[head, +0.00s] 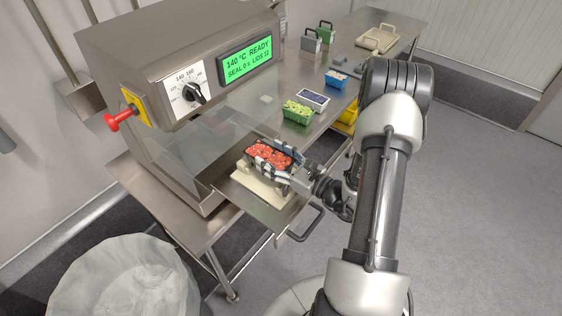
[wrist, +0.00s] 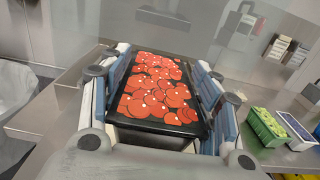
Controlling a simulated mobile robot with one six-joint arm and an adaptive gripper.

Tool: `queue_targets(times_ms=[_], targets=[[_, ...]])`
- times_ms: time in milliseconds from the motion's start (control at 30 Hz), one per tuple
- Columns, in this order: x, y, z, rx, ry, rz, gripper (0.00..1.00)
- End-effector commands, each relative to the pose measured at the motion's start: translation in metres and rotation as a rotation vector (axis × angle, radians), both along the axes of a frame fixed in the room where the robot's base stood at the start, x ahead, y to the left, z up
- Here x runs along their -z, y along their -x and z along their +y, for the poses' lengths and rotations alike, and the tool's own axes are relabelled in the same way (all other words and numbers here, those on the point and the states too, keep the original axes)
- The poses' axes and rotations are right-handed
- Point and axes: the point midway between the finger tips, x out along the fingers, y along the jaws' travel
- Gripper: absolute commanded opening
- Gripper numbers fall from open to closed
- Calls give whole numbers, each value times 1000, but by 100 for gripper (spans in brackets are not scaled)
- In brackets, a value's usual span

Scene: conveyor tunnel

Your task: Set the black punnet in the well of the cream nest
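The black punnet (head: 268,155), filled with red slices, is between the two fingers of my gripper (head: 276,160). In the wrist view the punnet (wrist: 158,92) fills the space between the fingers, which press along its long sides. The cream nest (head: 257,188) sits on the pulled-out metal drawer, below the punnet. Its front part shows, while the punnet and my gripper hide its well. The punnet is over the nest; I cannot tell whether its base is touching it or a little above.
The sealing machine (head: 190,60) stands behind with a clear guard, its display reading 140 °C READY. A bin (head: 125,280) is at lower left.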

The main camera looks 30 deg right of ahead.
Motion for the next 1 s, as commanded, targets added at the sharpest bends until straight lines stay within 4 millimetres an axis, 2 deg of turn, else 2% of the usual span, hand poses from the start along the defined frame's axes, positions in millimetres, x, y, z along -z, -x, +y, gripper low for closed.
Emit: queue_targets(times_ms=[33, 167, 400, 533, 733, 1000], targets=[[15, 8, 1, 1, -1, 36, 74], [13, 27, -6, 4, -2, 32, 76], [7, 76, -24, 8, -6, 20, 76], [5, 96, -31, 6, -6, 14, 76], [1, 112, -37, 2, -3, 6, 76], [0, 114, -38, 1, 0, 2, 76]])
